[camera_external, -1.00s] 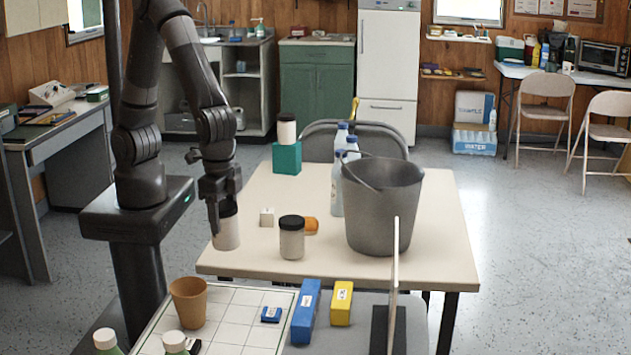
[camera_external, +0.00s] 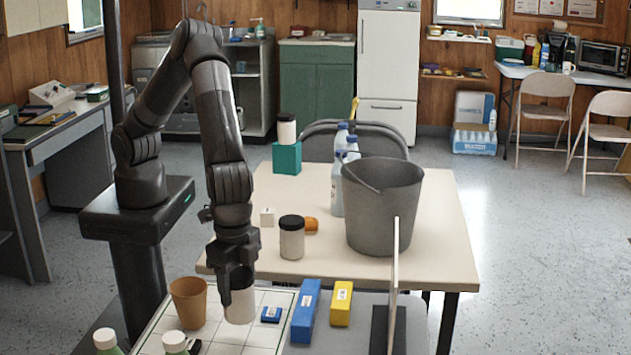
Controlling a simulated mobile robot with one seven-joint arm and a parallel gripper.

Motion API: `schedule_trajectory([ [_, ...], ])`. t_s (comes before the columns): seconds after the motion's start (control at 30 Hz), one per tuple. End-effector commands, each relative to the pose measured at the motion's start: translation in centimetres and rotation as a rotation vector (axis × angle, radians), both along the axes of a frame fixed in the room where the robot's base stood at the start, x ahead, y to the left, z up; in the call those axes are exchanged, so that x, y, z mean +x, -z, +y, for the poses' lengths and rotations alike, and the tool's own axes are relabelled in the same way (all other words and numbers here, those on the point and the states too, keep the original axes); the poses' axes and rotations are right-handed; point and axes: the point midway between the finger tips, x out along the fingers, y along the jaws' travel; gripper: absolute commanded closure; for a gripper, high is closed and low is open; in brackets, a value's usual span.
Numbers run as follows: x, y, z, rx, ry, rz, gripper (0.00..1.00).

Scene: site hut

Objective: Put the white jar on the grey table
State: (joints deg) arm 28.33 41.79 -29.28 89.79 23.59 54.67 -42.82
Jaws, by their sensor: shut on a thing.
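My gripper (camera_external: 236,284) is shut on a white jar (camera_external: 241,308) with a dark lid and holds it upright. The jar shows over the white gridded board on the grey table (camera_external: 340,340) at the front; I cannot tell whether its base touches the board. A second white jar (camera_external: 291,242) with a black lid stands on the cream table (camera_external: 420,255). A third such jar (camera_external: 286,132) stands on a teal block at the back of that table.
A brown cup (camera_external: 188,302) is left of the held jar, and a small blue box (camera_external: 271,314) is right of it. A blue box (camera_external: 306,312), a yellow box (camera_external: 341,304) and an upright panel (camera_external: 394,285) stand further right. Green bottles (camera_external: 175,342) are at front left. A grey bucket (camera_external: 384,210) stands behind.

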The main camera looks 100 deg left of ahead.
Motion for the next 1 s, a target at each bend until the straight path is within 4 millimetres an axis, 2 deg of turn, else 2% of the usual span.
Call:
schedule_trajectory([
  [0.1,0.0,1.8,0.0,0.0,-0.001,0.001,0.74],
  [0.43,0.0,5.8,0.1,0.0,0.0,0.0,0.74],
  [0.8,0.0,6.2,0.0,0.0,0.0,-0.001,0.74],
  [0.83,0.0,6.2,0.0,0.0,0.0,-0.001,0.41],
  [1.0,0.0,6.2,0.1,0.0,0.0,-0.001,0.27],
])
